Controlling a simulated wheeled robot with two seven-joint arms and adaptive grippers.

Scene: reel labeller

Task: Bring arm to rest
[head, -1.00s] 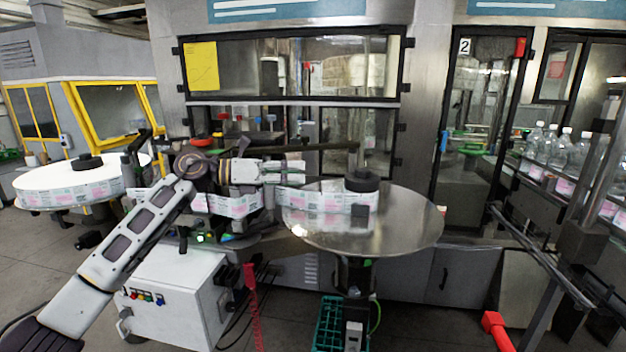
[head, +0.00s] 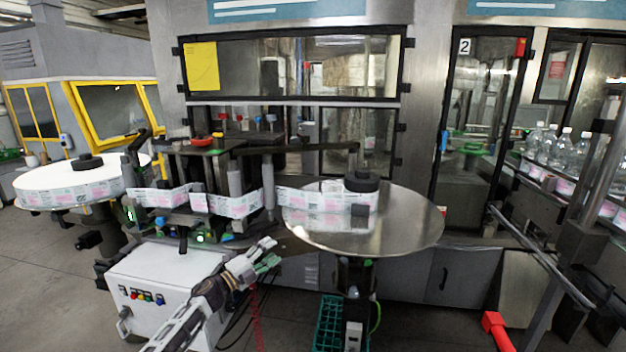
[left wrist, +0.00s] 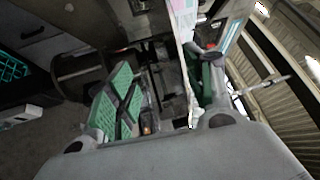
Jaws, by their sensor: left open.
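My left gripper (head: 262,258) is low in front of the labeller, above and to the right of the white control cabinet (head: 165,285) in the head view. Its jaws are open and nothing shows between them. The left wrist view shows its green-padded fingers (left wrist: 158,95) spread apart. The label web (head: 232,204) runs behind and above the gripper from the full reel (head: 70,183) at left to the round steel plate (head: 400,225) at right. My right gripper is in neither view.
A black hub (head: 362,182) stands on the steel plate. A green crate (head: 327,322) sits on the floor below it. A red handle (head: 497,328) stands low at right. Bottles (head: 560,143) line the conveyor at far right. Open floor lies at lower left.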

